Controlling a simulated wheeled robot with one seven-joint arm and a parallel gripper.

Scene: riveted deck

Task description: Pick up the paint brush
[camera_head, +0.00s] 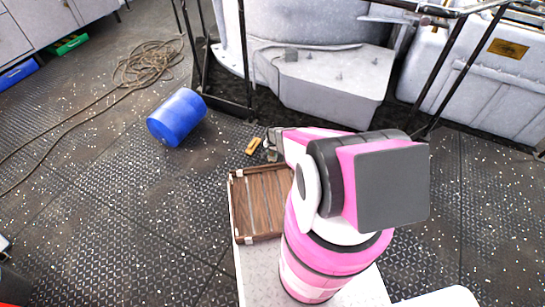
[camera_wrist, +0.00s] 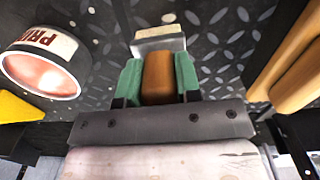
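In the wrist view, the paint brush (camera_wrist: 158,76) has an orange-brown handle and a silver-grey part beyond it. The handle lies between the green finger pads of my gripper (camera_wrist: 158,82), with both pads close against its sides. My gripper is shut on it. In the head view, my gripper (camera_head: 272,145) is just past the far right corner of the wooden tray; the brush cannot be made out there.
A wooden tray (camera_head: 237,212) lies in front of my arm. A small yellow-orange object (camera_head: 253,146) is left of my gripper. A blue drum (camera_head: 177,117) and coiled rope (camera_head: 150,62) lie on the deck. The wrist view shows a lettered can (camera_wrist: 42,70) and a tan object (camera_wrist: 298,78).

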